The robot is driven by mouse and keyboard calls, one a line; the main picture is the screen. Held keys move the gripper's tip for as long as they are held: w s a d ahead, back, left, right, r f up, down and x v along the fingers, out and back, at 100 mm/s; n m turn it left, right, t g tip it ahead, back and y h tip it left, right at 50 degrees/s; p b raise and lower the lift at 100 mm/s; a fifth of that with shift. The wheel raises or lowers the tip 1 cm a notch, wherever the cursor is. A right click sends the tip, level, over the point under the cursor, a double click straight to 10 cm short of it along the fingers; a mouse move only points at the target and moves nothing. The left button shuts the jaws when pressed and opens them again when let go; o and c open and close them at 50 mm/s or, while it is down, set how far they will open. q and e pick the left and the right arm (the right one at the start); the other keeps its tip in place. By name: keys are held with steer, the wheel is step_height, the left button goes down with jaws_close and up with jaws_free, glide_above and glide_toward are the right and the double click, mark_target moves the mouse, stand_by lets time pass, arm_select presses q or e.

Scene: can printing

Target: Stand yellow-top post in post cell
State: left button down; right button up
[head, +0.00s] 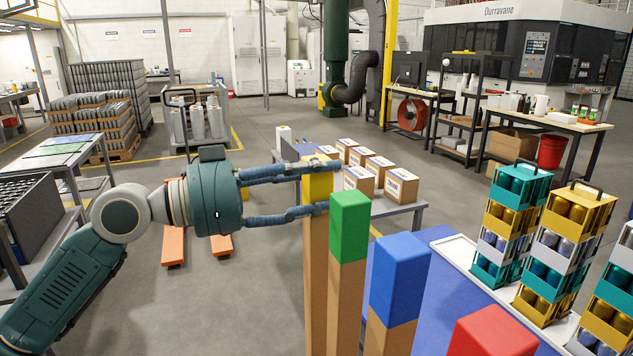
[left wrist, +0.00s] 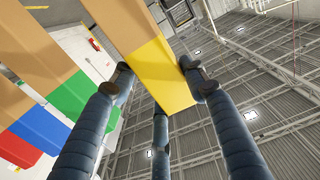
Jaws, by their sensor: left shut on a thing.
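The yellow-top post (head: 317,240) is upright, tan below with a yellow top. My left gripper (head: 325,187) is shut on its yellow top, with fingers on either side. In the left wrist view the fingers close around the yellow top (left wrist: 162,78). The green-top post (head: 349,225), blue-top post (head: 399,275) and red-top post (head: 492,334) stand in a row to its right, toward the front. The lower ends of the posts run out of the head view. I cannot make out the post cell. My right gripper is not in view.
A blue surface (head: 455,290) lies behind the posts. On its right a white tray (head: 463,252) bears stacked can carriers (head: 549,256). Small cartons (head: 402,185) stand on a grey table (head: 405,208) behind. Open floor (head: 265,285) lies left of the posts.

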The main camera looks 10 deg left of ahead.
arm_select(q)
steer(key=shift+f+b, duration=0.55)
steer(key=shift+f, duration=0.1)
steer(key=c, duration=0.9)
jaws_free()
steer(key=shift+s+a, duration=0.25)
steer(key=shift+a, duration=0.3)
steer(key=v, duration=1.1)
steer(key=shift+s+d+r, duration=0.1)
steer(key=shift+d, duration=0.05)
